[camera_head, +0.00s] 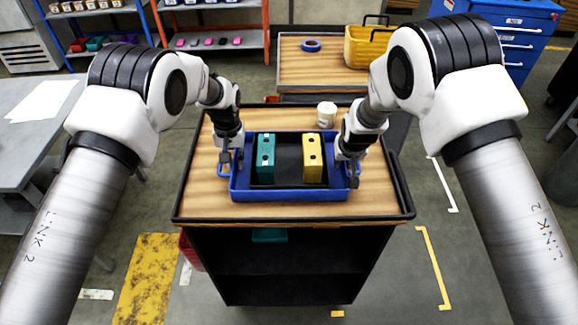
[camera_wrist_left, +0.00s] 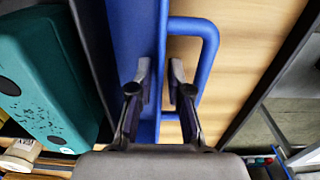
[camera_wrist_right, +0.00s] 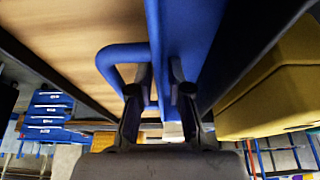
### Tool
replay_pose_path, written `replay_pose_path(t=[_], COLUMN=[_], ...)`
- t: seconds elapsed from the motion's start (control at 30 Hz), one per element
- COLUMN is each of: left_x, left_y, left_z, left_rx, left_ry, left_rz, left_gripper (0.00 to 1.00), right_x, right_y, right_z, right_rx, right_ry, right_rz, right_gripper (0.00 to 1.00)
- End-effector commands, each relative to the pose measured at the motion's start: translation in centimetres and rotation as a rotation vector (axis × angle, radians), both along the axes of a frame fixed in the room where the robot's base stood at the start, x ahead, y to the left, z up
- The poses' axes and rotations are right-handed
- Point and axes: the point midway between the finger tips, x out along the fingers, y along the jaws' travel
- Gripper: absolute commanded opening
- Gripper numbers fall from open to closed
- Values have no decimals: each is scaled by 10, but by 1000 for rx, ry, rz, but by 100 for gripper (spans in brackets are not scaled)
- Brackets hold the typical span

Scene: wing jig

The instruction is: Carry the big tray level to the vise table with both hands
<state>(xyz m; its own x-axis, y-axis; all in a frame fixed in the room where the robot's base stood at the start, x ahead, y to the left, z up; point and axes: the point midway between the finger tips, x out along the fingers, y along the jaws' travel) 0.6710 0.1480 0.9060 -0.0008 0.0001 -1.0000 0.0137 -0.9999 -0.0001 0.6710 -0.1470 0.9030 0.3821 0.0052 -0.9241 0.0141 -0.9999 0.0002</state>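The big blue tray (camera_head: 290,195) rests level on the wooden top of a black-framed cart. It holds a teal block (camera_head: 265,158) and a yellow block (camera_head: 312,158), apart from each other. My left gripper (camera_head: 231,165) is at the tray's left handle, and my right gripper (camera_head: 352,170) is at its right handle. In the left wrist view, the fingers (camera_wrist_left: 160,88) are apart, over the tray's rim and the handle loop (camera_wrist_left: 212,60). In the right wrist view, the fingers (camera_wrist_right: 163,88) are likewise apart beside the handle loop (camera_wrist_right: 108,65). I see no clear finger contact.
The cart top (camera_head: 205,200) has a raised dark edge. A white cup-like item (camera_head: 326,112) stands behind the tray. Another wooden-topped table (camera_head: 300,75) behind carries blue tape (camera_head: 311,45) and a yellow bin (camera_head: 365,48). A grey table (camera_head: 40,145) stands at left.

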Motion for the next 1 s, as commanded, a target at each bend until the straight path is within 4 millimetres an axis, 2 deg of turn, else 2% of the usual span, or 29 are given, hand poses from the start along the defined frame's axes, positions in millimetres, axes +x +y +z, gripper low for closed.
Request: replay_pose_path(t=[0.07, 0.13, 0.57, 0.67, 1.0], left_x=[0, 0, 1, 1, 1], left_y=[0, 0, 0, 0, 0], left_z=[0, 0, 4, 10, 49], left_rx=[0, 0, 0, 0, 0], left_ry=[0, 0, -2, -2, -2], left_rz=[0, 0, 0, 0, 0], left_gripper=[18, 0, 0, 0, 0], right_x=[0, 0, 1, 1, 1], right_y=[0, 0, 0, 0, 0], right_z=[0, 0, 4, 10, 49], right_rx=[0, 0, 0, 0, 0], right_ry=[0, 0, -3, -3, -2], right_rz=[0, 0, 0, 0, 0], right_gripper=[18, 0, 0, 0, 0])
